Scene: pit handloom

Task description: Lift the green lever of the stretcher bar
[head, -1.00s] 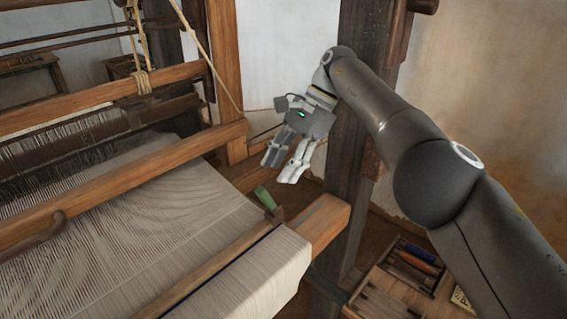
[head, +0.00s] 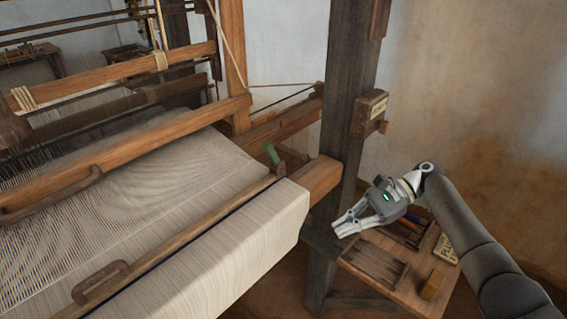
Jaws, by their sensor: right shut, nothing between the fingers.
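The green lever (head: 271,153) stands up, tilted, at the right end of the wooden stretcher bar (head: 190,234), which lies across the pale cloth. My right gripper (head: 341,229) is to the right of the lever and apart from it, past the end of the cloth beam, over the left part of the wooden side shelf. Its fingers are shut and hold nothing. My left gripper is not in view.
The woven cloth (head: 255,235) wraps over the front beam (head: 322,176). A dark post (head: 350,90) stands behind my right gripper. The side shelf (head: 400,288) holds a compartment tray, a yellow block (head: 432,285) and a lettered card (head: 445,249).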

